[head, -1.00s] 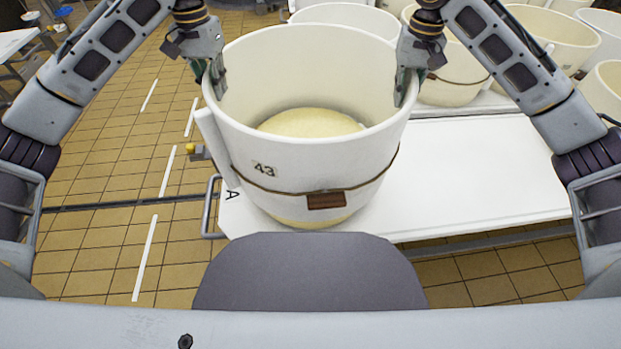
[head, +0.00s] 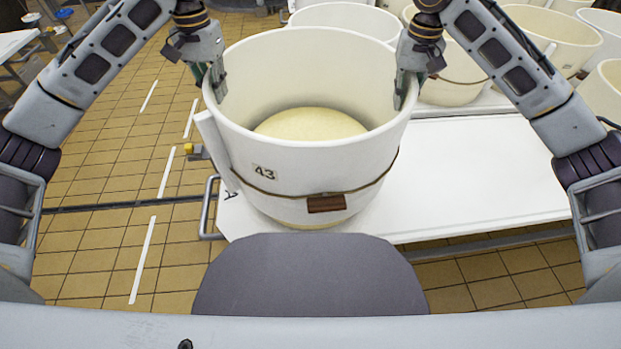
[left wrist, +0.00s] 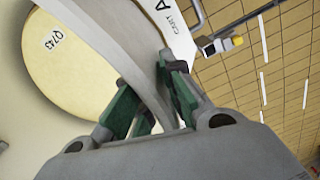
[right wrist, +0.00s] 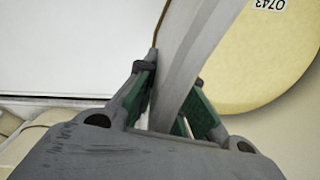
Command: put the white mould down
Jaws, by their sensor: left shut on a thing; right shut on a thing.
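The white mould (head: 350,175), a big round tub marked 43 with a cord and brown tag, is upright at the left end of the white cart top (head: 480,180). A pale yellow round cheese (head: 310,124) lies inside it, labelled in the left wrist view (left wrist: 85,75). My left gripper (head: 217,85) is shut on the mould's left rim, and my right gripper (head: 404,90) on its right rim. Both wrist views show the wall between the green pads.
More white tubs (head: 345,18) stand behind and to the right (head: 545,35). The cart top right of the mould is clear. A metal handle (head: 208,208) is at the cart's left end. Tiled floor (head: 110,200) with white dashes lies open on the left.

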